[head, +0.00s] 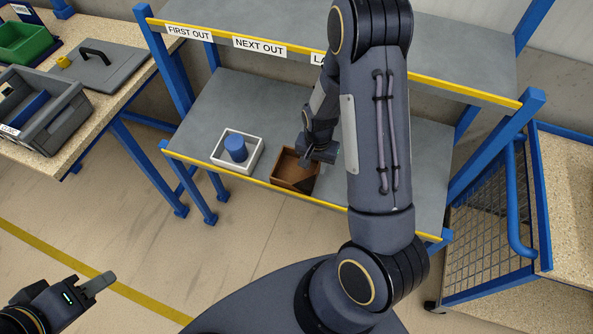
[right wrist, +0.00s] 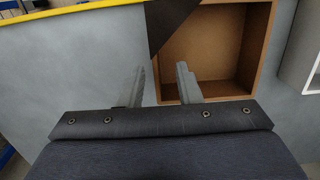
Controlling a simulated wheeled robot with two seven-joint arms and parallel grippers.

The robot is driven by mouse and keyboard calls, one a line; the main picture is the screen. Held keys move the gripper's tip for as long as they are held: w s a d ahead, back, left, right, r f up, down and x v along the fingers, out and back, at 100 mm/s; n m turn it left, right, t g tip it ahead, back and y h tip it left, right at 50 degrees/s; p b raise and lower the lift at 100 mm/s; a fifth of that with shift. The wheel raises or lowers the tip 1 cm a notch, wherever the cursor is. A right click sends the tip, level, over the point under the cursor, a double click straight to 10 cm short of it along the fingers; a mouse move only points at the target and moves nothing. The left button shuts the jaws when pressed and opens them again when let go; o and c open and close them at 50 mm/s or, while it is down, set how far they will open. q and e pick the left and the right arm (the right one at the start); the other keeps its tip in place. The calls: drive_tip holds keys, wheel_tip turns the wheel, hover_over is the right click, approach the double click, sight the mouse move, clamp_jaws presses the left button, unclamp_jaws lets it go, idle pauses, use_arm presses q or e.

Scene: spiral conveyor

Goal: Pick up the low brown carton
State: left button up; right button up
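The low brown carton (head: 290,184) is open-topped and sits on the lower grey shelf near its yellow front edge. It looks empty, and my right gripper partly covers its right side in the head view. In the right wrist view the carton (right wrist: 215,50) lies at upper right. My right gripper (right wrist: 161,68) is open and empty, pointing at the carton's near-side wall. One finger overlaps the carton's inside and the other is outside it; I cannot tell whether they touch it. My left gripper (head: 97,284) is far off at lower left, its opening unclear.
A white box (head: 222,166) with a blue cylinder (head: 236,148) stands left of the carton on the shelf (head: 260,110). The upper shelf (head: 450,60) hangs above, with labels. A table (head: 100,98) with a grey bin stands left; a mesh cart (head: 490,230) stands right.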

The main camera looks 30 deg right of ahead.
sight(316, 173)
drive_tip(key=f, duration=0.4)
drive_tip(key=shift+s+f+p, duration=0.15)
drive_tip(key=shift+s+p, duration=0.15)
drive_tip(key=shift+c, duration=0.3)
clamp_jaws()
